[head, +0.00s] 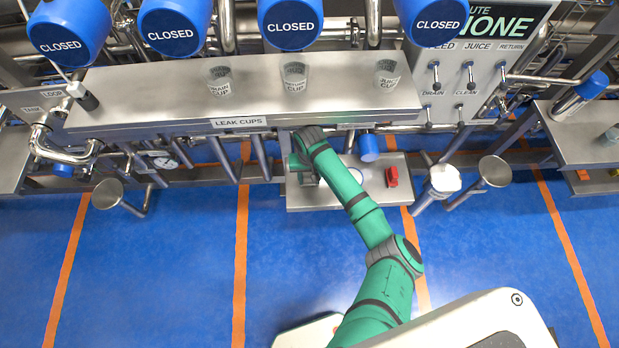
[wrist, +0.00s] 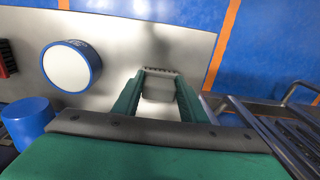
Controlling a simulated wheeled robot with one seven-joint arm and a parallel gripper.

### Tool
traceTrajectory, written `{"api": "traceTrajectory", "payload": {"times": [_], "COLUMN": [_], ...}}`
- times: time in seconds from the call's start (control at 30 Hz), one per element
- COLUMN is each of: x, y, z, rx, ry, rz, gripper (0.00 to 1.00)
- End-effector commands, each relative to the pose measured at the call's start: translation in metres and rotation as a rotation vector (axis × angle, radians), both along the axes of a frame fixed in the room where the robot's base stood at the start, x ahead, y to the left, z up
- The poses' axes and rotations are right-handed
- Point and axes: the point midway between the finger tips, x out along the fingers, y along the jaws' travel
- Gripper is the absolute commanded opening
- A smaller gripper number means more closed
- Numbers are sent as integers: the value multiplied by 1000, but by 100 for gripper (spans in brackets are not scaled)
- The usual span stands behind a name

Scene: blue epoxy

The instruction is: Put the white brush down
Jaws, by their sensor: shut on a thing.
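My gripper (wrist: 158,80) is shut on the white brush (wrist: 158,90), which sits between the two green fingers with its dark bristle edge at the far end. The brush is over the low steel shelf (wrist: 110,15); I cannot tell whether it touches it. In the head view my gripper (head: 304,176) is over the left part of the low shelf (head: 325,200), below the upper bench, and my arm hides most of what it holds.
On the low shelf, a round white disc with a blue rim (wrist: 67,68) lies left of the gripper in the wrist view. A red brush (head: 391,177) and a blue cylinder (head: 368,148) are further along. Several cups stand on the upper bench (head: 150,95). Pipes run behind.

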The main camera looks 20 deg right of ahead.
Motion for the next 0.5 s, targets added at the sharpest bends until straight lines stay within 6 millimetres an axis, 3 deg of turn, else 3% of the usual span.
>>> {"api": "traceTrajectory", "payload": {"times": [0.4, 0.43, 0.5], "x": [0, 0, 0], "y": [0, 0, 0], "z": [-5, -4, -4], "rx": [1, 0, 0], "ry": [-1, -1, -1], "rz": [0, 0, 0], "gripper": [10, 43, 57]}}
